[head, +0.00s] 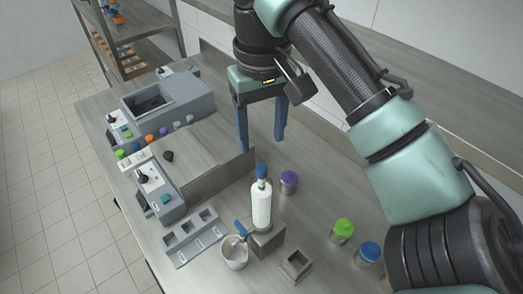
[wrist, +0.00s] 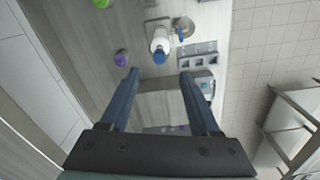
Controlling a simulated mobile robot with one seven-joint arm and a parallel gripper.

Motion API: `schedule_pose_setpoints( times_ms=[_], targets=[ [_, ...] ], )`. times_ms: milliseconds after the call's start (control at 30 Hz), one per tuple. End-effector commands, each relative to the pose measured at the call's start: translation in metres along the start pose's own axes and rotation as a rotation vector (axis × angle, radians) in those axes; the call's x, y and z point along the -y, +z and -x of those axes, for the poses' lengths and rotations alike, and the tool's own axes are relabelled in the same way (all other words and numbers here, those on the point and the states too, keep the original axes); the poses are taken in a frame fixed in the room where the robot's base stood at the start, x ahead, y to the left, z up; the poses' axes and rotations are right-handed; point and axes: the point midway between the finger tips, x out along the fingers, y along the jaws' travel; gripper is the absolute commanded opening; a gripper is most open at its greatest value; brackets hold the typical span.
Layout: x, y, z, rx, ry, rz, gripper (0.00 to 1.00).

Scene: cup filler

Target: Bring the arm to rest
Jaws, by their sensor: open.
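My gripper (head: 262,145) hangs from the arm above the bench, with its two blue fingers pointing down and apart. The wrist view also shows the gripper (wrist: 158,72), open, with nothing between its fingers. The bottle also shows in the wrist view (wrist: 160,42), beyond the fingertips. My gripper is apart from everything on the bench.
A white cup (head: 234,252) stands beside the bottle. Jars with purple (head: 289,179), green (head: 343,227) and blue (head: 370,251) lids stand to the right. A grey slotted holder (head: 194,238), a control box (head: 157,185) and a larger machine (head: 170,105) are to the left. A low upright panel (head: 215,176) crosses the bench.

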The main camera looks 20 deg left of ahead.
Motion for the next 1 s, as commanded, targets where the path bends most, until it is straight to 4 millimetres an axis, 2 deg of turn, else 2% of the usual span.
schedule_pose_setpoints(
  times_ms=[100,267,367,467,567,667,700,767,800,867,900,967,1000],
  targets=[
    [-0.001,0.000,0.009,-0.002,0.002,-0.001,0.63],
    [0.000,0.000,0.013,-0.002,0.000,-0.001,0.63],
    [0.005,-0.006,0.013,-0.036,-0.002,0.011,0.63],
    [0.021,-0.029,0.018,-0.159,-0.009,0.050,0.63],
    [0.047,-0.068,0.037,-0.396,-0.018,0.104,0.63],
    [0.072,-0.104,0.080,-0.708,-0.024,0.137,0.63],
    [0.078,-0.114,0.101,-0.837,-0.023,0.138,0.63],
    [0.082,-0.123,0.137,-1.030,-0.011,0.129,0.63],
    [0.081,-0.124,0.162,-1.155,0.002,0.113,0.63],
    [0.074,-0.118,0.198,-1.334,0.034,0.081,0.63],
    [0.068,-0.111,0.220,-1.443,0.062,0.054,0.63],
    [0.055,-0.093,0.251,-1.595,0.115,0.007,0.63],
    [0.045,-0.079,0.269,-1.687,0.159,-0.026,0.63]
  ],
)
